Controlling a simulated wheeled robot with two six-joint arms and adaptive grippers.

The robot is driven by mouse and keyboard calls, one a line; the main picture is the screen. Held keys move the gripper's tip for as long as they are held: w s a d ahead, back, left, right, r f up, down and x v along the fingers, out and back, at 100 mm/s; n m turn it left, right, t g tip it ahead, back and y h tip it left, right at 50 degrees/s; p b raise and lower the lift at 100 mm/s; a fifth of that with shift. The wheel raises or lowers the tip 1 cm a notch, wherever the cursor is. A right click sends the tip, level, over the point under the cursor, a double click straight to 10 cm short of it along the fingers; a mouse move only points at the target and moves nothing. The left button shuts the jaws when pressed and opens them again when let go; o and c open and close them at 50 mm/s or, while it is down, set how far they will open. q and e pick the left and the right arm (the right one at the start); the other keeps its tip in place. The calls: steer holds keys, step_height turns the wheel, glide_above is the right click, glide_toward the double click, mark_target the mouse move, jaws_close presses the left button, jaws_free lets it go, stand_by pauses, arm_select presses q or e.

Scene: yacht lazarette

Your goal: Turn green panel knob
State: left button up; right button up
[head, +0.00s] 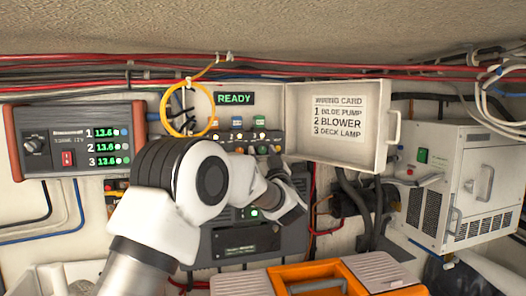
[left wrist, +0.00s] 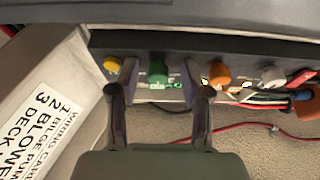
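The green knob (left wrist: 157,68) is on the dark panel strip in the left wrist view, between a yellow knob (left wrist: 113,64) and an orange knob (left wrist: 219,75). My left gripper (left wrist: 160,88) is open, with one finger on each side of the green knob's line. The fingers look apart from the knob, though depth is hard to judge. In the head view my left gripper (head: 286,196) is in front of the panel's lower right part, and its fingertips cannot be made out. My right gripper is not in view.
An open cover with a wiring card (head: 338,118) stands right of the panel. A READY display (head: 234,98) is above it. A yellow cable loop (head: 163,113) hangs at the left. A white metal box (head: 462,190) is at right; an orange case (head: 310,274) is below.

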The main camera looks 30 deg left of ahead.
arm_select(q)
steer(key=shift+s+d+r, duration=0.1)
steer(key=shift+d, duration=0.15)
steer(key=shift+c, duration=1.3)
steer(key=shift+s+d+r, duration=0.1)
steer(key=shift+d, duration=0.05)
jaws_close()
steer(key=shift+n+g+y+b, duration=0.3)
steer(key=shift+n+g+b, duration=0.2)
steer(key=shift+n+b, duration=0.6)
steer(key=n+g+b, duration=0.1)
steer(key=n, duration=0.2)
steer(key=shift+n+y, duration=0.3)
steer(key=shift+y, duration=0.1)
steer(key=n+g+b, duration=0.1)
steer(key=n+g, duration=0.1)
steer(key=n, duration=0.1)
steer(key=shift+d+y, duration=0.1)
steer(key=shift+y, duration=0.2)
steer(key=shift+r+n+g+b, duration=0.15)
steer(key=shift+n+g, duration=0.3)
steer(key=shift+n, duration=0.45)
steer(key=shift+n+g+b, duration=0.15)
steer(key=shift+n+g, duration=0.3)
steer(key=shift+n, duration=0.45)
